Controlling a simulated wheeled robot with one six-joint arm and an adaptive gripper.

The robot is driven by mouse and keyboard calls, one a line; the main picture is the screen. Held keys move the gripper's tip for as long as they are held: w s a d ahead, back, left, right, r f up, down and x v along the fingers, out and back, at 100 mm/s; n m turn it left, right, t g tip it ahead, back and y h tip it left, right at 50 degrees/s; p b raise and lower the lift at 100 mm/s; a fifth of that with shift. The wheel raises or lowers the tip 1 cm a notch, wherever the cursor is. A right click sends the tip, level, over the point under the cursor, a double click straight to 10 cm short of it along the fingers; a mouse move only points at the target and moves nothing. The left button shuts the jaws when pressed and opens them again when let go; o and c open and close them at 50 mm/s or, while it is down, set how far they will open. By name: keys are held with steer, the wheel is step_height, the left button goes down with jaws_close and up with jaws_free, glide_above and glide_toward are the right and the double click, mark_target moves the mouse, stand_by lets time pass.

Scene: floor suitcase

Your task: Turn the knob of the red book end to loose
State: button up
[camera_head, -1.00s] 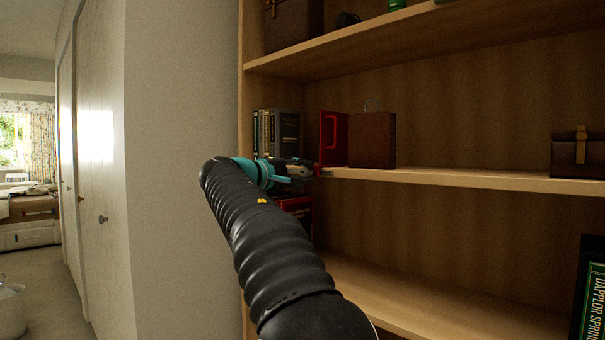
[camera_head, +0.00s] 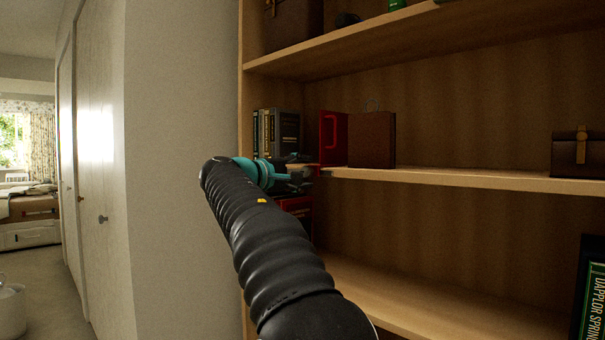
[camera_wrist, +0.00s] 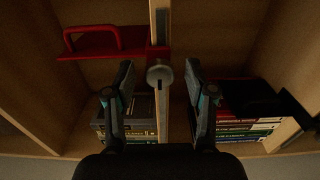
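The red book end (camera_head: 333,138) stands on the middle shelf beside a row of books in the head view. The wrist view shows it from its edge, with its red loop and plate (camera_wrist: 92,42) at the upper left. Its round grey knob (camera_wrist: 160,74) sits at the shelf's front edge, with a slot-like mark on its face. My gripper (camera_wrist: 160,76) is open. One finger is on each side of the knob, with a visible gap on both sides. In the head view my gripper (camera_head: 303,170) is at the shelf edge, and the knob cannot be made out.
Dark books (camera_head: 278,133) stand left of the book end, and a brown case (camera_head: 372,140) stands right of it. The middle shelf (camera_head: 460,178) is bare farther right, up to another brown case (camera_head: 578,153). More books (camera_wrist: 235,125) are on the shelf below.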

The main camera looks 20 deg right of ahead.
steer(key=v, duration=1.2)
stand_by(0.3)
